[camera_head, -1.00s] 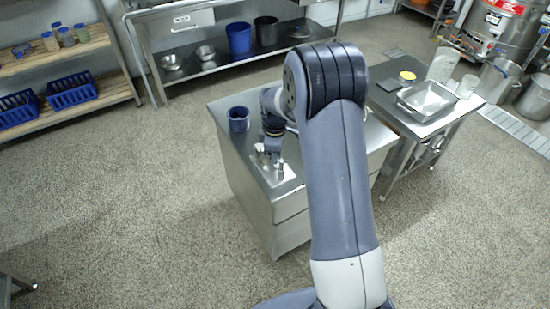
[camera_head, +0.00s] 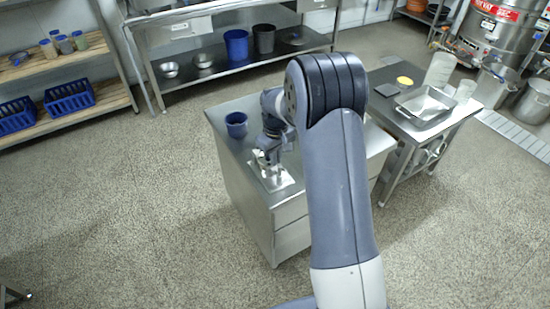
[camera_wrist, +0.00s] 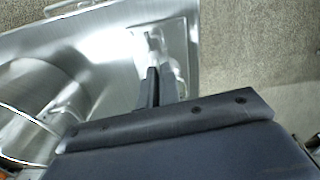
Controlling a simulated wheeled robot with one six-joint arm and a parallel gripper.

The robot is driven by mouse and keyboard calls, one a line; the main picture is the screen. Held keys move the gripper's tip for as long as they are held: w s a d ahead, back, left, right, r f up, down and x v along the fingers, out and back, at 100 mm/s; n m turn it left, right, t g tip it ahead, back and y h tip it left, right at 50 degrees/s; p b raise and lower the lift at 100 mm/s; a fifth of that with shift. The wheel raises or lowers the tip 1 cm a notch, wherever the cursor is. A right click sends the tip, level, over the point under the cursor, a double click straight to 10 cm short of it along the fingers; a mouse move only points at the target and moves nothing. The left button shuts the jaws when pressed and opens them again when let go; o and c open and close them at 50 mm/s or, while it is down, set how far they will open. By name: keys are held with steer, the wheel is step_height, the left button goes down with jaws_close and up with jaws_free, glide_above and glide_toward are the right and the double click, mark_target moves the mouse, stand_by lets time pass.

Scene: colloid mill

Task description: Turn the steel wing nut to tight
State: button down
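A small steel fitting (camera_wrist: 153,38) stands up from a bright steel plate (camera_head: 283,182) on the cabinet top. The plate also shows in the wrist view (camera_wrist: 185,22). I take this fitting for the wing nut, but its wings cannot be made out. My gripper (camera_head: 269,168) is low over the plate at the fitting. In the wrist view, the two dark fingers (camera_wrist: 157,72) are close together and point at the fitting. Whether they touch or clasp it is hidden by blur and glare. The nut's turn angle cannot be read.
A blue cup (camera_head: 236,126) stands on the same cabinet (camera_head: 240,165), behind and left of the plate. A side table at right holds a steel tray (camera_head: 426,106) and a yellow-topped item (camera_head: 404,81). The floor left of the cabinet is clear.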

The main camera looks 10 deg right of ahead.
stand_by(0.4)
steer(key=c, duration=1.6)
jaws_free()
steer(key=shift+c, duration=0.2)
steer(key=shift+r, duration=0.1)
step_height(320, 180, up, 11)
steer(key=shift+f, duration=0.2)
